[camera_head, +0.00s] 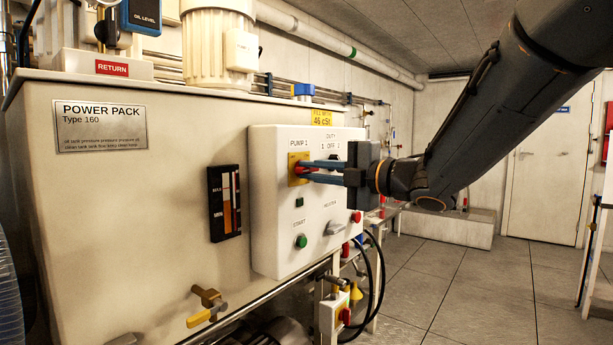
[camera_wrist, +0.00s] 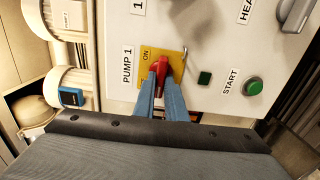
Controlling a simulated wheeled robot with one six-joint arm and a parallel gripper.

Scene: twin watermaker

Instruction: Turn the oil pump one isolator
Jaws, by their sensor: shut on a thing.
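The pump 1 isolator is a red handle on a yellow plate (camera_head: 293,170) under the PUMP 1 label, on the white control box of the power pack. My gripper (camera_head: 305,169) reaches in from the right with its blue fingers at the isolator. In the wrist view the red handle (camera_wrist: 162,72) sits between the two fingertips of my gripper (camera_wrist: 161,82), and they are shut on it. The word ON shows on the yellow plate (camera_wrist: 145,56) beside the handle. Part of the plate is hidden by the fingers.
The control box (camera_head: 270,230) also carries a green start button (camera_head: 301,241), a heater switch (camera_head: 334,228) and a red button (camera_head: 356,217). A level gauge (camera_head: 225,203) and a yellow-handled valve (camera_head: 207,309) are to the left. Open floor (camera_head: 470,290) lies to the right.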

